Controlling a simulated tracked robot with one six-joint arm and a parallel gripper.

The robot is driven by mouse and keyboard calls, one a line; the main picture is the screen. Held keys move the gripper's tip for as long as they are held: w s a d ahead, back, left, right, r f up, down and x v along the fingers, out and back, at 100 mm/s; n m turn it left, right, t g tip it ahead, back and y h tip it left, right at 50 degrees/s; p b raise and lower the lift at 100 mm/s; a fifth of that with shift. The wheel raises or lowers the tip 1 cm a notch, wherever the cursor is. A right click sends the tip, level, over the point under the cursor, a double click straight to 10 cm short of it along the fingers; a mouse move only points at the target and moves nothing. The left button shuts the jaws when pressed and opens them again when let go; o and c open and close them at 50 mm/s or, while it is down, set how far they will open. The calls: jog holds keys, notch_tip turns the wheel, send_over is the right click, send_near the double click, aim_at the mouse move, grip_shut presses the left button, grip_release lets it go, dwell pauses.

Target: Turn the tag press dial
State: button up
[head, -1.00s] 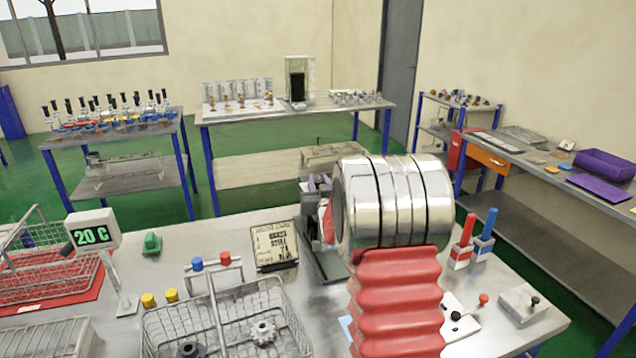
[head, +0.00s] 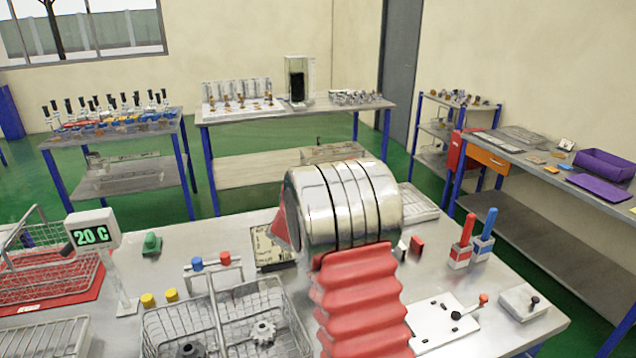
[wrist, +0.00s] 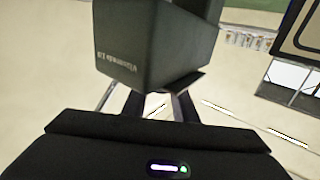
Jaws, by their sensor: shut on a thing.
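The wrist view shows my gripper (wrist: 157,100) with its two dark fingers pointing up the picture.
On the bench, a wire basket (head: 163,322) with gears stands front left and a green display (head: 92,236) farther left.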

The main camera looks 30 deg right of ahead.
jog(key=shift+a+m+g+h, duration=0.15)
jog(key=shift+m+g+h, duration=0.4)
jog(key=shift+g, duration=0.25)
jog(key=shift+m+g+h, duration=0.25)
jog(key=shift+m+g, duration=0.1)
jog(key=shift+g, duration=0.05)
jog(key=o, duration=0.8)
jog(key=shift+c, duration=0.2)
jog(key=v, duration=1.3)
jog(key=shift+s+a, duration=0.15)
jog(key=shift+a, duration=0.1)
